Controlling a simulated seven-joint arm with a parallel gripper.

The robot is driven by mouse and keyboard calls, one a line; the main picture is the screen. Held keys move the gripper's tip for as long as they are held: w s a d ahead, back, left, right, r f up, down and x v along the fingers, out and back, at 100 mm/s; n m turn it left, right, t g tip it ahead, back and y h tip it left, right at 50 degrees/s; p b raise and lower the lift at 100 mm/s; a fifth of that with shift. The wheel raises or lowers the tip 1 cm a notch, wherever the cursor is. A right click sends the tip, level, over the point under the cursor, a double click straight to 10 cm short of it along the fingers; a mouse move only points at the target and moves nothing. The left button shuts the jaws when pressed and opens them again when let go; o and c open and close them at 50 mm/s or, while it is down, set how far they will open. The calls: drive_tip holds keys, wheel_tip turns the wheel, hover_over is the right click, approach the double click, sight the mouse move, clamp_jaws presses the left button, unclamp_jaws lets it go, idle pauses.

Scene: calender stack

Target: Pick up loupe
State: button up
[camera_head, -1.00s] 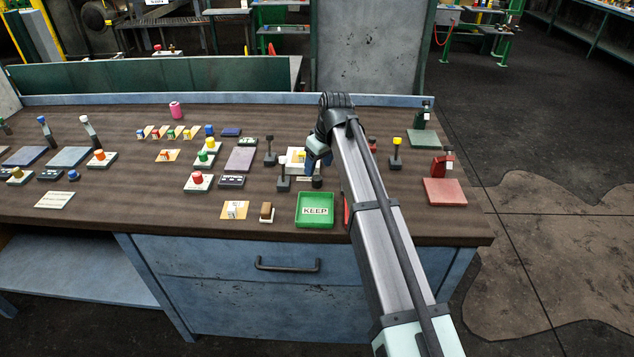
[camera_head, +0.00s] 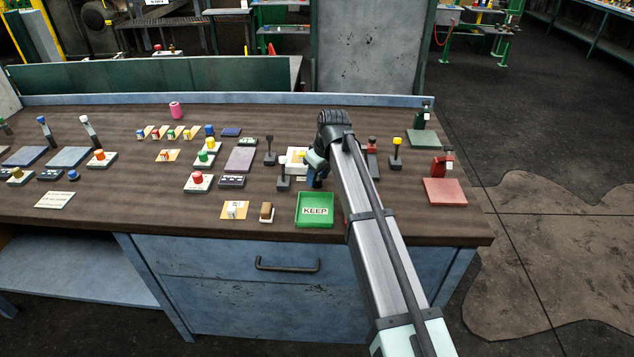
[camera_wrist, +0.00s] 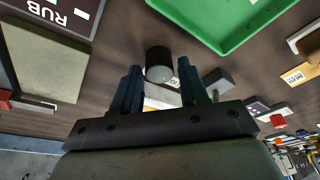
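A short black cylinder, which looks like the loupe (camera_wrist: 159,60), stands on the brown bench in the wrist view. My gripper (camera_wrist: 158,78) is open, with its two dark blue fingers on either side of the near part of the cylinder. The cylinder is at about the fingertips, and I cannot tell whether they touch it. In the head view my gripper (camera_head: 314,181) points down at the bench behind the green tray and hides the cylinder.
The green KEEP tray (camera_head: 316,200) lies just in front of my gripper and also shows in the wrist view (camera_wrist: 235,35). A grey-based dark-handled piece (camera_head: 283,180) stands close on the left. A yellow-topped piece (camera_head: 396,152) and a red pad (camera_head: 444,191) are to the right.

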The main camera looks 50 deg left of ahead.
drive_tip(key=c, duration=0.7)
drive_tip(key=shift+r, duration=0.1)
